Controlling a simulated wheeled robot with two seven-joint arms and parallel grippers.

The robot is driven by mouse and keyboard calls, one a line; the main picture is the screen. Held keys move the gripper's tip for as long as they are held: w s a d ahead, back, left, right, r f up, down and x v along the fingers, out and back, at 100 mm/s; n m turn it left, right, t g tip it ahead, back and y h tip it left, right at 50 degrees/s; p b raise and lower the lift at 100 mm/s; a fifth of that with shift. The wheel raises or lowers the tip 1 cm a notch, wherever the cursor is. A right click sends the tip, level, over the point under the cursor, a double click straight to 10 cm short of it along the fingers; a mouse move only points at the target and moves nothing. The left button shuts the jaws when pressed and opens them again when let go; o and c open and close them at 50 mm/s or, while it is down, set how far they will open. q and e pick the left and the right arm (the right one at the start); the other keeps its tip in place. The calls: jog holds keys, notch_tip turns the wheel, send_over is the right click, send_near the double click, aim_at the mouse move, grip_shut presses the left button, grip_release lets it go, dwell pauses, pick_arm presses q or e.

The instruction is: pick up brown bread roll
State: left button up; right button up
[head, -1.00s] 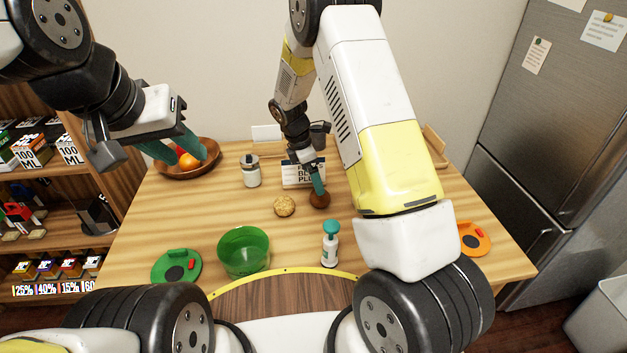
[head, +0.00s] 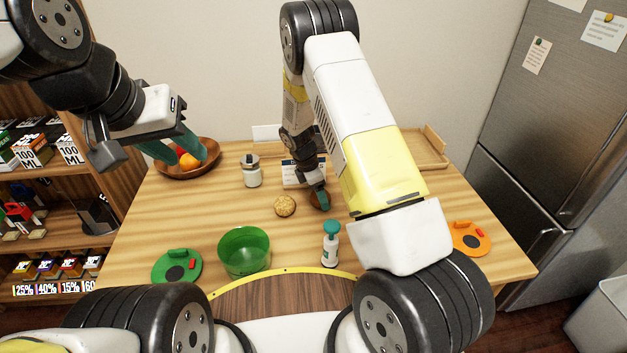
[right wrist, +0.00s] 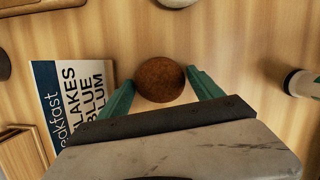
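The brown bread roll (right wrist: 160,80) lies on the wooden table between the two green fingers of my right gripper (right wrist: 162,92) in the right wrist view. The fingers are spread, with a small gap on each side of the roll. In the head view the roll (head: 316,200) is partly hidden behind a finger of my right gripper (head: 321,199). My left gripper (head: 178,148) is in the air in front of the fruit bowl, its green fingers apart and nothing visible between them.
A tan round roll (head: 284,206) lies just left of the brown one. Also on the table are a green bowl (head: 243,250), a pump bottle (head: 331,245), a jar (head: 251,172) and a wooden fruit bowl (head: 205,165).

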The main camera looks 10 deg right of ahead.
jog(key=c, duration=0.9)
